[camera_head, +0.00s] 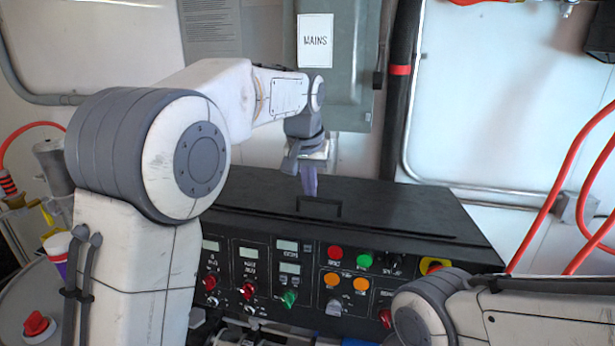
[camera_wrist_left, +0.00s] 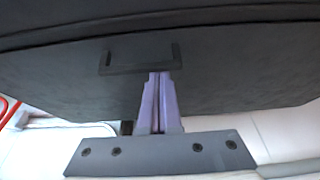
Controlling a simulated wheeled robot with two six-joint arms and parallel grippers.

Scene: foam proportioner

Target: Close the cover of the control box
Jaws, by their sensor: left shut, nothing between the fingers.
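The control box has a dark front panel (camera_head: 300,275) with knobs, buttons and small displays, all uncovered in the head view. Its black cover (camera_head: 400,205) spans the top behind the panel and carries a handle (camera_head: 318,208). The cover (camera_wrist_left: 230,75) fills much of the left wrist view, with the handle (camera_wrist_left: 140,64) near the middle. My left gripper (camera_head: 309,192) is shut and empty, its purple fingers just behind the handle. In the left wrist view the fingertips (camera_wrist_left: 159,76) appear close to the handle; contact is unclear. My right gripper is out of view.
A grey cabinet (camera_head: 345,75) labelled MAINS stands behind the box. A black pipe (camera_head: 400,90) runs down beside it. Orange-red hoses (camera_head: 590,190) hang at the right. A round table (camera_head: 55,300) with a red knob (camera_head: 38,325) stands at the lower left.

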